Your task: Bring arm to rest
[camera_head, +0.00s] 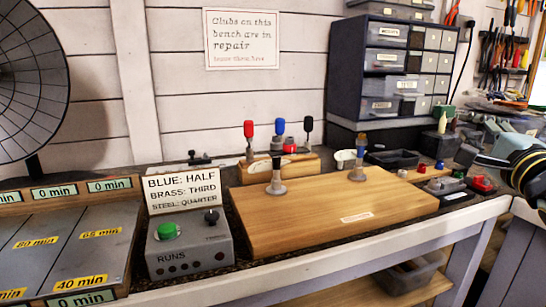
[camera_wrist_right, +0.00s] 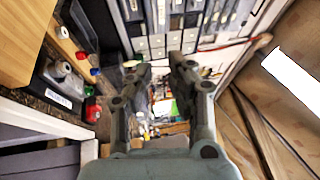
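My right gripper (camera_head: 518,160) and part of its arm show at the right edge of the head view, above the right end of the bench. In the right wrist view, the two fingers of my right gripper (camera_wrist_right: 161,70) stand apart with nothing between them. It is clear of the wooden board (camera_head: 330,217) and touches nothing that I can see. My left gripper is in neither view.
The bench holds a grey box with a green button (camera_head: 167,230), a sign (camera_head: 182,188), and several dark slabs at left. Two short upright pieces (camera_head: 276,178) stand on the board. A drawer cabinet (camera_head: 392,62) stands behind. Small red parts (camera_head: 482,184) lie at right.

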